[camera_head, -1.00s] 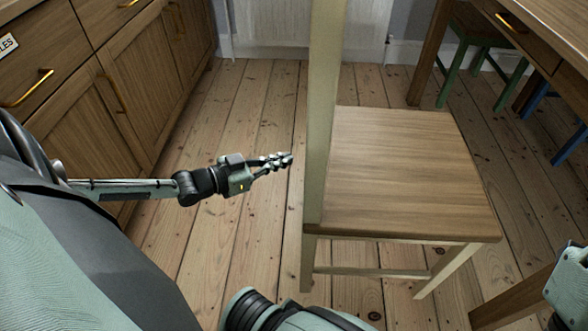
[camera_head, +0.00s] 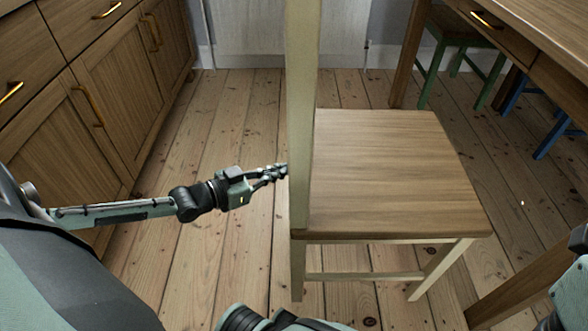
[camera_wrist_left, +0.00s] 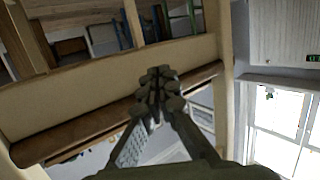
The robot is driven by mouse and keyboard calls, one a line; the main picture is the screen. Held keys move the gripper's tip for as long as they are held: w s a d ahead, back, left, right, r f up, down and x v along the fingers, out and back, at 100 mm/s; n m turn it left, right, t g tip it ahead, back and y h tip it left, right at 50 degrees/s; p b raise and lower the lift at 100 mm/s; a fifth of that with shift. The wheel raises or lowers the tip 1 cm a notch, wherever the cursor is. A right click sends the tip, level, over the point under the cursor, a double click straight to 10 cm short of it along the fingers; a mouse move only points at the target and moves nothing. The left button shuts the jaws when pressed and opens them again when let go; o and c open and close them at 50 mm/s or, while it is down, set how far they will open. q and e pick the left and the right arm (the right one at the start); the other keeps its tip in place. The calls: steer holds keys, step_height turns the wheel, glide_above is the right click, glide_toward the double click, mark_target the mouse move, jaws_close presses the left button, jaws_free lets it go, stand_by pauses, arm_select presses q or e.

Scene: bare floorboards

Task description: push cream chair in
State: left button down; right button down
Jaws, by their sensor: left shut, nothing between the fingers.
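The cream chair (camera_head: 300,130) stands upright in the middle of the head view, side-on, with a brown wooden seat (camera_head: 390,170) and cream legs. Its back is on the left and its seat extends right, towards the table. My left gripper (camera_head: 281,171) is shut and empty, at the outer side of the chair back; its tips meet the back's edge in the picture, but contact is not certain. In the left wrist view the shut fingers (camera_wrist_left: 160,85) lie in front of a pale chair rail (camera_wrist_left: 90,85). My right gripper is out of view.
A wooden table (camera_head: 535,45) with a drawer stands at the right. A green chair (camera_head: 455,50) and a blue chair (camera_head: 560,130) are by it. Wooden cabinets (camera_head: 90,90) line the left. Bare floorboards (camera_head: 240,110) lie between the cabinets and the cream chair.

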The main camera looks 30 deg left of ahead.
arm_select(q)
steer(key=shift+w+d+r+p, duration=0.1)
steer(key=shift+w+d+p, duration=0.15)
steer(key=shift+w+d, duration=0.95)
steer(key=shift+w+d+r+p, duration=0.1)
steer(key=shift+w+d+p, duration=0.35)
steer(key=shift+d, duration=1.3)
steer(key=shift+w+d+p, duration=0.1)
steer(key=shift+w+d, duration=0.9)
steer(key=shift+d, duration=0.5)
steer(key=shift+w+d+p, duration=0.1)
steer(key=shift+w+d, duration=0.3)
steer(key=shift+d, duration=0.3)
steer(key=shift+w+d+p, duration=0.1)
steer(key=shift+w+d, duration=0.3)
steer(key=shift+d, duration=0.25)
steer(key=shift+w+d+p, duration=0.1)
steer(key=shift+w+d, duration=0.3)
steer(key=shift+d, duration=0.3)
steer(key=shift+s+a+f+p, duration=0.1)
steer(key=shift+s+a+p, duration=0.1)
steer(key=shift+s+a, duration=0.4)
steer(key=shift+s+a+f+p, duration=0.1)
steer(key=shift+s+a+p, duration=0.1)
steer(key=shift+a, duration=0.65)
steer(key=shift+d, duration=0.1)
steer(key=shift+w+d, duration=0.3)
steer(key=shift+d, duration=0.25)
steer(key=shift+w+d, duration=0.25)
steer(key=shift+d, duration=0.3)
